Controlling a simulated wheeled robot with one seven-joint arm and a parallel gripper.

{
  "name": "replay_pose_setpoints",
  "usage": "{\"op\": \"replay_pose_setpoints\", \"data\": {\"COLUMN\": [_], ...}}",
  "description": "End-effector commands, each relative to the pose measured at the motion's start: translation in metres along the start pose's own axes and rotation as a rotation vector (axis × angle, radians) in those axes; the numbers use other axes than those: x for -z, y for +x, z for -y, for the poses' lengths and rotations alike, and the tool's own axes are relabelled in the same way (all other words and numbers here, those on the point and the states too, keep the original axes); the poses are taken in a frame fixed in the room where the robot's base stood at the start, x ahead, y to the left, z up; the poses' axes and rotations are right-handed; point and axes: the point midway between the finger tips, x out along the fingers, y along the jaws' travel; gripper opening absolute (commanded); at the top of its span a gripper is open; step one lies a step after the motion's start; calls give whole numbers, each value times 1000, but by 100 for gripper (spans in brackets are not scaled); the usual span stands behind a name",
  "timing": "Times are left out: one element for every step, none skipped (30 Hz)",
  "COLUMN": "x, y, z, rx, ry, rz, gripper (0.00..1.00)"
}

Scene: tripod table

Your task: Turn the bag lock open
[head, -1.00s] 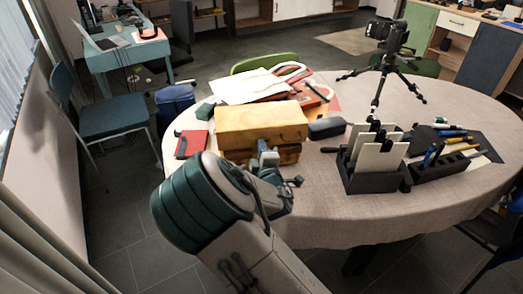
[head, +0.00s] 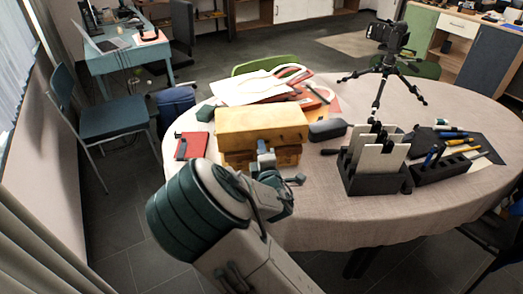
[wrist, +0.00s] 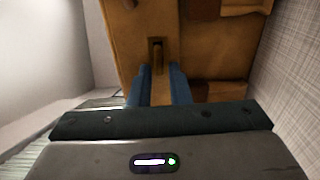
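The bag (head: 262,122) is a tan, box-shaped case lying on the round table, its near side facing my arm. In the wrist view the bag (wrist: 130,50) fills the upper middle. Its lock (wrist: 157,55), a narrow brown piece in a dark slot, shows just beyond my fingertips. My gripper (wrist: 160,72) has its two blue fingers apart, one on each side of the lock's line, with a narrow gap between them. I cannot tell whether either finger touches the lock. In the head view my gripper (head: 264,150) is at the bag's near side, partly hidden by my wrist.
A red notebook (head: 191,146) lies left of the bag and a dark case (head: 327,130) right of it. Papers (head: 248,90) lie behind. A black organizer (head: 373,181), a pen holder (head: 440,172) and a camera tripod (head: 382,75) stand to the right.

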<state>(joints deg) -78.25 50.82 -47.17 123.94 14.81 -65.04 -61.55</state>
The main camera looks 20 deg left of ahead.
Motion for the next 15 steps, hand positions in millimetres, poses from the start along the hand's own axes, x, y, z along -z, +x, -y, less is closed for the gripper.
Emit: {"op": "replay_pose_setpoints", "data": {"x": [0,0,0,0,0,-1,-1,-1,-1,-1,-1,-1,-1,-1,-1], "y": [0,0,0,0,0,0,0,0,0,-1,-2,-4,-7,-10,-15], "z": [0,0,0,0,0,0,0,0,0,0,0,0,0,1,0], "rx": [0,0,0,0,0,0,0,0,0,0,0,0,1,2,1], "ry": [0,0,0,1,1,1,1,1,1,1,1,2,2,2,2], "rz": [0,0,0,1,1,1,2,2,2,2,2,2,3,3,3], "gripper": [29,29,29,29,29,29,29,29,29,29,29,29,29,29,29]}}
